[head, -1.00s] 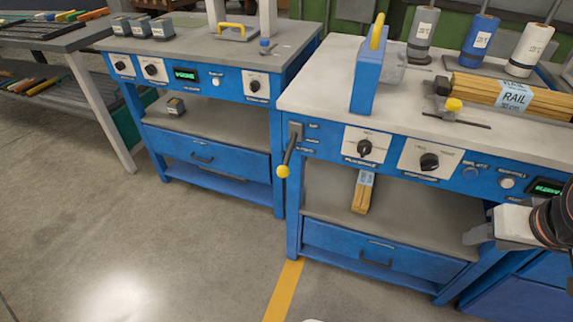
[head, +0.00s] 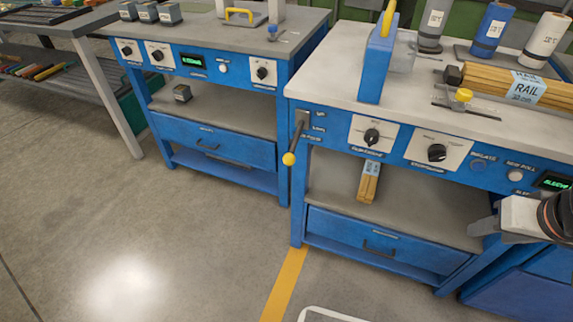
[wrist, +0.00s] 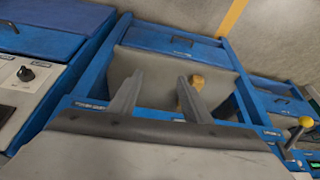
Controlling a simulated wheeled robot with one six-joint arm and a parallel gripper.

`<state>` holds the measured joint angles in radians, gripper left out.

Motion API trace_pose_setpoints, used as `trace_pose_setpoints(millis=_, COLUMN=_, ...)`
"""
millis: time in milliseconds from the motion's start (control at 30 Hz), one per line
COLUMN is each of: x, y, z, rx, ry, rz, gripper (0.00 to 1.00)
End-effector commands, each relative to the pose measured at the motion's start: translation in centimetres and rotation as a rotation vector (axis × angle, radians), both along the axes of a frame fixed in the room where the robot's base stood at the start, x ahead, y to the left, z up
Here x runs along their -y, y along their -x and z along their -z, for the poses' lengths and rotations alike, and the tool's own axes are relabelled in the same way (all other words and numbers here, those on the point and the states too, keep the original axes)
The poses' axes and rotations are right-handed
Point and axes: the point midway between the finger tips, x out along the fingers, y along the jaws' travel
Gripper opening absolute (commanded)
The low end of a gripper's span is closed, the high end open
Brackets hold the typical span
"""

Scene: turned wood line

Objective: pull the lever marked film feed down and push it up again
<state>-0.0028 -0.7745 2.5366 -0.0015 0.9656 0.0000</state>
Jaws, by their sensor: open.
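A lever (head: 296,140) with a dark shaft and a yellow ball knob (head: 289,159) is on the left front corner of the right-hand blue bench. Its shaft slants toward me from a plate, with the knob below the mount in the picture. The small labels beside it are too blurred to read. The knob also shows at the right edge of the wrist view (wrist: 305,122). My gripper (head: 486,226) is at the right edge of the head view, well apart from the lever. In the wrist view its two grey fingers (wrist: 157,92) are spread with nothing between them.
The right bench top (head: 330,82) carries a blue device (head: 376,68), a bundle of wood marked RAIL (head: 490,85) and film rolls. Black dials (head: 372,136) sit on its front. A second blue bench (head: 215,150) stands left. The floor (head: 200,250) before the benches is clear.

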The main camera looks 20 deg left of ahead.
Motion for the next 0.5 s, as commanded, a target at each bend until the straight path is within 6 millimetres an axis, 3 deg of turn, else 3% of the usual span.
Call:
trace_pose_setpoints(millis=267, x=-0.1, y=-0.1, z=0.2, rx=-0.011, ry=0.01, rz=-0.018, gripper=0.44)
trace_pose_setpoints(millis=500, x=-0.7, y=-0.6, z=1.7, rx=-0.123, ry=0.139, rz=-0.212, gripper=0.44)
